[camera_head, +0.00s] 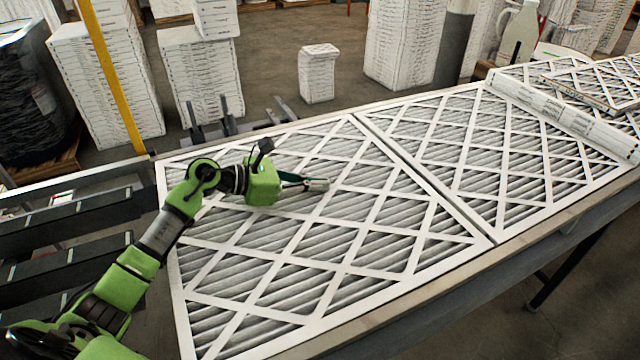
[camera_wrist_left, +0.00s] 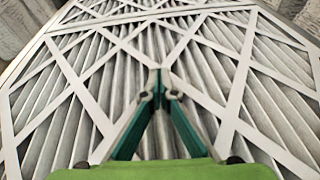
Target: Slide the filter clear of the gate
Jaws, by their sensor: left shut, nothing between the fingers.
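A large white-framed pleated filter (camera_head: 307,240) with a diagonal lattice lies flat on the table in the head view, its left edge near the table's left end. The same lattice fills the left wrist view (camera_wrist_left: 235,95). My left gripper (camera_head: 322,185) is over the upper middle of this filter. Its fingertips (camera_wrist_left: 160,82) meet in the left wrist view, with nothing between them. I cannot tell whether the tips touch the filter. I cannot pick out a gate for sure. My right gripper is not in view.
A second filter (camera_head: 470,150) lies to the right, with a narrow gap between them. A long white box (camera_head: 565,115) lies across the far right. Dark rails (camera_head: 65,220) stand left of the table. A yellow post (camera_head: 110,75) and stacked boxes stand behind.

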